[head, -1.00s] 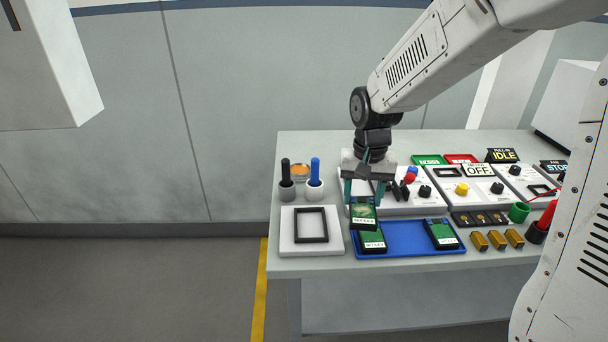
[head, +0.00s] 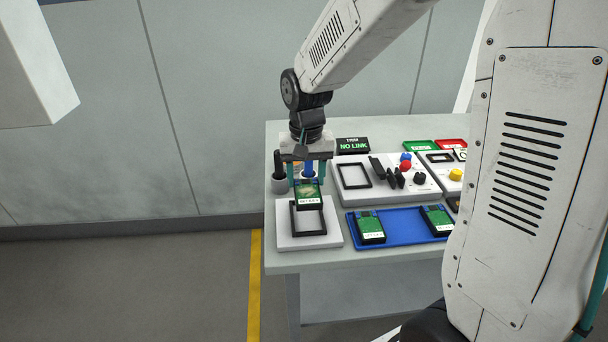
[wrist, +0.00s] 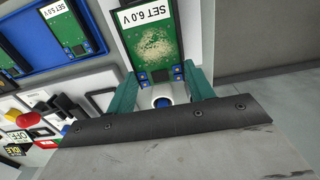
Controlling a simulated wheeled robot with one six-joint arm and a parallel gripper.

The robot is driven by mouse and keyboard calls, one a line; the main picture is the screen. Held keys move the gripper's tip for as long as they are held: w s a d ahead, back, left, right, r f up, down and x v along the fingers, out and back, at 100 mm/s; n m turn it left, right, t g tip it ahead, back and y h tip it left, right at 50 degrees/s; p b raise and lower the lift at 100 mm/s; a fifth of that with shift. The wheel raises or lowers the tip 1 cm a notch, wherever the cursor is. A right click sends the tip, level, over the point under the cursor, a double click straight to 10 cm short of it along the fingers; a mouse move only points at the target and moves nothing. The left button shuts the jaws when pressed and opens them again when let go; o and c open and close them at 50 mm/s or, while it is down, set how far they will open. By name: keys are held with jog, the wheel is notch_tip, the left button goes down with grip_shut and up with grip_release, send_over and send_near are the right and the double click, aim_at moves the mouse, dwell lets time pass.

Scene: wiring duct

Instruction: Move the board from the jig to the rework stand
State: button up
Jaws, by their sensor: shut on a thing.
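My gripper (head: 307,172) is shut on a green circuit board (head: 308,194) with a white label and a pale patch. In the wrist view the board (wrist: 152,42) is between the teal fingers, and its label reads SET 6.0 V. The board is over the far part of the rework stand (head: 326,238), a white block with a black rectangular frame. It covers part of that frame; a gap below it cannot be judged well. The jig (head: 346,196), a white panel with a black frame, lever and knobs, has an empty frame.
A blue tray (head: 396,232) right of the stand holds two similar boards (head: 370,228) (head: 436,219). A black-handled tool in a cup (head: 279,178) and a blue-handled one (head: 308,168) stand behind the stand, close to my gripper. A sign (head: 353,145) reads NO LINK.

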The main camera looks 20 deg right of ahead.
aim_at(306, 193)
jog(key=shift+f, duration=2.65)
jog(key=o, duration=1)
notch_tip(306, 193, up, 8)
jog(key=shift+f, duration=0.1)
